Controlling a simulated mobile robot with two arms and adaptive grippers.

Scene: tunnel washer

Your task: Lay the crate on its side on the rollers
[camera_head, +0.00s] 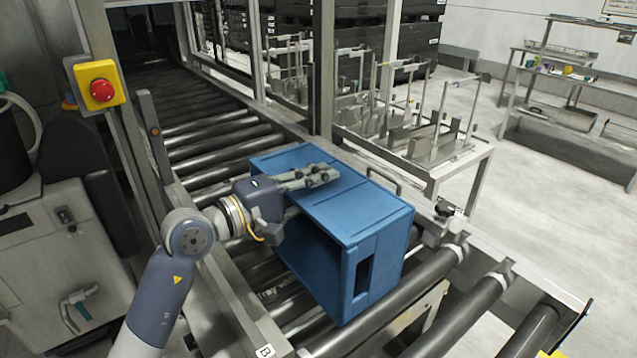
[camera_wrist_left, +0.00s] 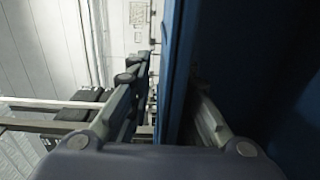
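The blue crate (camera_head: 365,210) lies on its side on the rollers (camera_head: 215,140), in the middle of the head view. Its open face points left towards my arm, and a handle hole shows in its near end. My left gripper (camera_head: 305,195) straddles the upper side wall, one finger over the top and the other inside the opening. In the left wrist view the crate wall (camera_wrist_left: 178,70) runs between the spread fingers, with a gap beside the left finger. The crate's underside contact is mostly hidden. My right gripper is not in view.
A red button on a yellow box (camera_head: 101,90) stands on a post at the left. Metal rails edge the conveyor. A steel table (camera_head: 455,165) with upright rods stands behind the right rail. Rollers are bare beyond and in front of the crate.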

